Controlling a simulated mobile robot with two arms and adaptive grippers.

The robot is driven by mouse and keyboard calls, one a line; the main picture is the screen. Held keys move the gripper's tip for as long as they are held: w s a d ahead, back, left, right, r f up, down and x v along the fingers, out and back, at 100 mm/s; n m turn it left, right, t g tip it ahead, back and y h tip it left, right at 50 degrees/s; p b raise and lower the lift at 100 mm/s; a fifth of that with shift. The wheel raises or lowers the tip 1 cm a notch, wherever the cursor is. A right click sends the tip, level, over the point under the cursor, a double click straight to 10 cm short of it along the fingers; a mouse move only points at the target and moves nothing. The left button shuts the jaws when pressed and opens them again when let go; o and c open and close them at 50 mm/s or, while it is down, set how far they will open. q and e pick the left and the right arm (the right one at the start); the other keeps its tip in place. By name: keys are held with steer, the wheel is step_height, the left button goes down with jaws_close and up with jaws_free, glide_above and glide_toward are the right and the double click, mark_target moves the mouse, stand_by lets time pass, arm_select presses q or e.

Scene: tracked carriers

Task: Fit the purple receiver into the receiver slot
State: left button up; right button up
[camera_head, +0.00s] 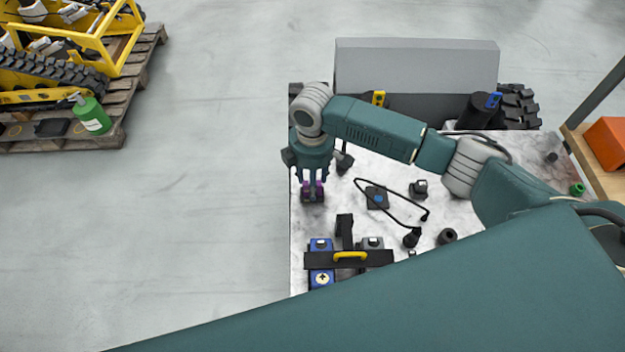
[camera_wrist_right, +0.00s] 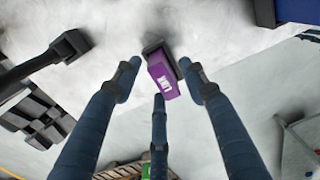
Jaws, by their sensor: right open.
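The purple receiver (camera_wrist_right: 163,76) with a white label stands at a dark block (camera_wrist_right: 158,48) on the marbled table top. Whether it is seated in a slot there I cannot tell. In the head view, purple (camera_head: 319,187) shows at the fingers, above a dark base (camera_head: 313,198) near the table's left edge. My right gripper (camera_head: 312,180) points down over it. In the wrist view its fingers (camera_wrist_right: 160,84) are spread around the receiver, with gaps at the sides. My left gripper is not in view.
A blue case (camera_head: 321,278) and a dark bar with a yellow handle (camera_head: 350,256) lie at the table's front left. A cable loop with a dark box (camera_head: 377,198) and several small dark parts lie to the right. A grey block (camera_head: 416,64) stands behind.

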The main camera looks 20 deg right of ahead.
step_height(320, 180, up, 12)
steer(key=b, duration=0.2)
steer(key=shift+b, duration=0.35)
